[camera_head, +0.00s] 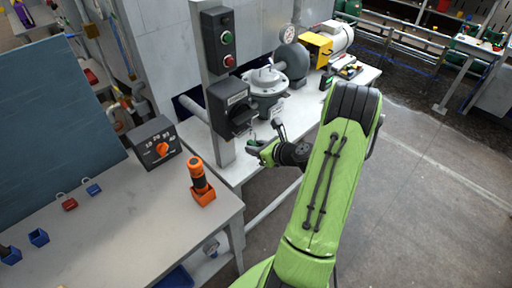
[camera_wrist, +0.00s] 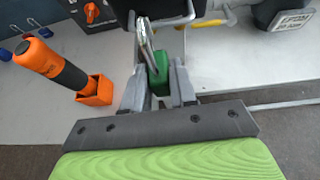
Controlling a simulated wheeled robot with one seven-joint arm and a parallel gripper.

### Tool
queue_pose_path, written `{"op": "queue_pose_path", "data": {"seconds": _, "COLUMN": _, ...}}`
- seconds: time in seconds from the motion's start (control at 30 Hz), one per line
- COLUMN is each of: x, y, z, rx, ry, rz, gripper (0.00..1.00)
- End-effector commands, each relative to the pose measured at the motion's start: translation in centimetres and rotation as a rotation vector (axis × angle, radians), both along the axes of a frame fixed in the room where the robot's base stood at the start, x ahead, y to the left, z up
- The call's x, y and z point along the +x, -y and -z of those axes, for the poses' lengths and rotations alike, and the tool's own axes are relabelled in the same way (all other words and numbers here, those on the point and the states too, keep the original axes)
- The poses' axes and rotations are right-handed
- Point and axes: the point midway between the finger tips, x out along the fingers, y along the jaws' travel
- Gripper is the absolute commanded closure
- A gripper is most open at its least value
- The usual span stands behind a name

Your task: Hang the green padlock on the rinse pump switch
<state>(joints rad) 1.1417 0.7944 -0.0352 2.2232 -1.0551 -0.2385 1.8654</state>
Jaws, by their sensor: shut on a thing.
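My gripper (camera_wrist: 157,88) is shut on the green padlock (camera_wrist: 159,74). The padlock's metal shackle (camera_wrist: 147,38) points up and away from the fingers, close to a grey bar in the wrist view. I cannot tell whether they touch. In the head view my gripper (camera_head: 263,149) is just right of the grey post, below a black switch box (camera_head: 225,95) with a label plate and a dark handle. The label is too small to read, so I cannot confirm it is the rinse pump switch. The padlock is hard to make out there.
A green and red button box (camera_head: 219,38) is higher on the post. A grey pump (camera_head: 268,88) stands behind. The left table holds an orange-and-black tool (camera_head: 199,178) in its holder, a dial box (camera_head: 154,143), and red (camera_head: 69,204) and blue (camera_head: 93,189) padlocks. Floor at right is clear.

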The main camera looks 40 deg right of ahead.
Motion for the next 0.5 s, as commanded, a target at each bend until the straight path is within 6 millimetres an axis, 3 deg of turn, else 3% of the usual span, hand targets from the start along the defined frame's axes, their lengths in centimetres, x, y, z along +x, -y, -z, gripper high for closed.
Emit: {"op": "queue_pose_path", "data": {"seconds": 0.5, "x": 1.7, "y": 0.0, "z": -0.1, "rx": 0.0, "ry": 0.0, "rz": -0.001, "gripper": 1.0}}
